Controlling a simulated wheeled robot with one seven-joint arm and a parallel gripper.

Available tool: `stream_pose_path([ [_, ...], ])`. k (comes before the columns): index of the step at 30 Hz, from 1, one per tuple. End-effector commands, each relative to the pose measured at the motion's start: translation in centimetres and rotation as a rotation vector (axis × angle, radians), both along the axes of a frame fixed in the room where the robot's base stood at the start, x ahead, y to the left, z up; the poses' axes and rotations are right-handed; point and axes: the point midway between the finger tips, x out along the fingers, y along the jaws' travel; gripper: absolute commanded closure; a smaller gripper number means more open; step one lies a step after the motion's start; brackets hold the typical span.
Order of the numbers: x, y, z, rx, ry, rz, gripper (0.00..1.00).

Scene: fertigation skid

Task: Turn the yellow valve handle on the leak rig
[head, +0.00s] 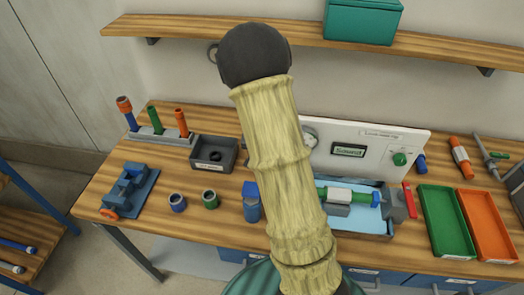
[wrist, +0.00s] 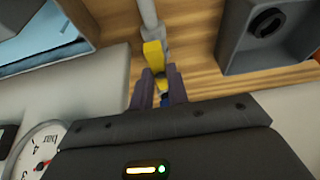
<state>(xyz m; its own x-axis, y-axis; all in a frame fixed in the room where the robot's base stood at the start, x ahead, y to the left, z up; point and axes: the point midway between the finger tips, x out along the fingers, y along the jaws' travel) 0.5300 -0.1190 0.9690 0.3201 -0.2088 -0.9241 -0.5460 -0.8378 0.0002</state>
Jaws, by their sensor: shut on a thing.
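The leak rig's white panel (head: 385,145) stands at the back of the bench, with a gauge (head: 310,137) and a display. A blue-lined tray (head: 372,226) with a pipe (head: 338,195) sits in front of it. My arm covers the rig's left part in the head view and hides my gripper and the yellow handle there. In the wrist view the yellow valve handle (wrist: 153,54) is by a grey pipe. My gripper (wrist: 161,82) is shut on the handle, with yellow showing between its dark fingers.
A dark square bin (head: 213,153) stands left of my arm and shows close by in the wrist view (wrist: 268,50). A blue cup (head: 251,205) is beside my arm. Green (head: 447,221) and orange (head: 487,224) trays lie right. A shelf (head: 300,38) runs above.

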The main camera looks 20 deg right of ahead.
Motion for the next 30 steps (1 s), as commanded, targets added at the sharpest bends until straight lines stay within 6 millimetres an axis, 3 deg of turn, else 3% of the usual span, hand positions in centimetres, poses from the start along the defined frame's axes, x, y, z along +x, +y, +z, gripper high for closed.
stream_pose_path([
  [1, 0.1, 0.0, 0.1, -0.002, -0.004, 0.004, 1.0],
  [2, 0.2, 0.0, 0.1, -0.002, -0.004, 0.004, 0.8],
  [5, 0.1, 0.0, 0.1, -0.001, -0.004, 0.003, 0.62],
  [17, -0.1, 0.1, 0.5, -0.001, -0.003, 0.001, 0.62],
  [23, -0.7, 0.6, 2.5, -0.001, -0.005, 0.002, 0.62],
  [30, -2.0, 1.5, 6.3, 0.0, -0.006, 0.003, 0.62],
])
